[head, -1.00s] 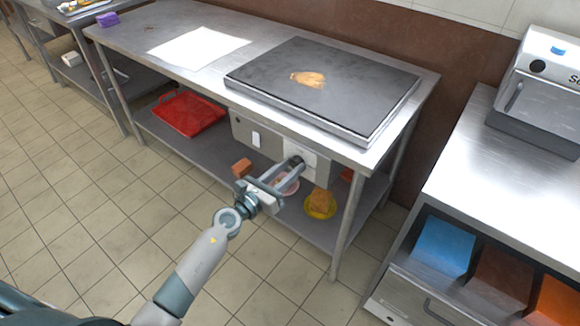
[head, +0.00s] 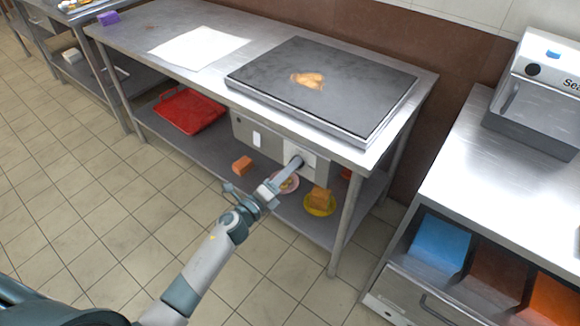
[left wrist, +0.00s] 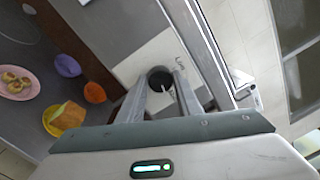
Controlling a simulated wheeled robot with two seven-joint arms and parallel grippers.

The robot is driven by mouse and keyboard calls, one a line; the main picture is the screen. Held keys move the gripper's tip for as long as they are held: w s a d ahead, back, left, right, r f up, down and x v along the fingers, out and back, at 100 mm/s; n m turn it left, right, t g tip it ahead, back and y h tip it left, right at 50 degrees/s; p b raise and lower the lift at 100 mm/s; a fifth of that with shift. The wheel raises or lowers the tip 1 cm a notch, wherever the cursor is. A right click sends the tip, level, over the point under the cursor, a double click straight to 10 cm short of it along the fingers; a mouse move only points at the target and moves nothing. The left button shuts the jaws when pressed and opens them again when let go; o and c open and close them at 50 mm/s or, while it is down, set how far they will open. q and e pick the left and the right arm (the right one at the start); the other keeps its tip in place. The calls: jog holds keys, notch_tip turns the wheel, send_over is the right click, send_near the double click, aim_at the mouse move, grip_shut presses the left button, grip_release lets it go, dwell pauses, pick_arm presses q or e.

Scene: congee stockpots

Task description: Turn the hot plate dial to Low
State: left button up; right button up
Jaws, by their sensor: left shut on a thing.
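The hot plate (head: 325,85) is a dark flat griddle on the steel table, with a brown food piece on top. Its control panel (head: 252,126) hangs below the table's front edge. The dark round dial (left wrist: 160,80) sits on a white plate of the panel and shows between my fingers in the left wrist view. My left gripper (head: 293,164) is shut on the dial, a finger on each side. My right gripper is in neither view.
The shelf below holds a red tray (head: 188,112), an orange block (head: 242,164), a plate of food (left wrist: 17,82) and a yellow dish (head: 320,209). A steel counter (head: 465,165) with coloured bins stands at right. Open tiled floor lies in front.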

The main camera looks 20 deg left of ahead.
pick_arm(q)
jog(key=shift+s+d+n+y+p, duration=0.1)
jog(key=shift+n+y+p, duration=0.35)
jog(key=shift+n+p, duration=3.4)
jog(key=shift+d+n+y+p, duration=0.1)
jog(key=shift+n+y+p, duration=0.45)
jog(key=shift+n, duration=6.5)
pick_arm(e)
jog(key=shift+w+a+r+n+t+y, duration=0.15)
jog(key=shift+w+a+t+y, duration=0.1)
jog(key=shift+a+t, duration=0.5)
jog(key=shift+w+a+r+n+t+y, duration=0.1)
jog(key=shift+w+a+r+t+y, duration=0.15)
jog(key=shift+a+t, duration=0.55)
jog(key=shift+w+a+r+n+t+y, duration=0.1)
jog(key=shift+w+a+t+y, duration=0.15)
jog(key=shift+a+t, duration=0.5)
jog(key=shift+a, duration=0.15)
pick_arm(q)
jog(key=o, duration=1)
jog(key=shift+o, duration=0.2)
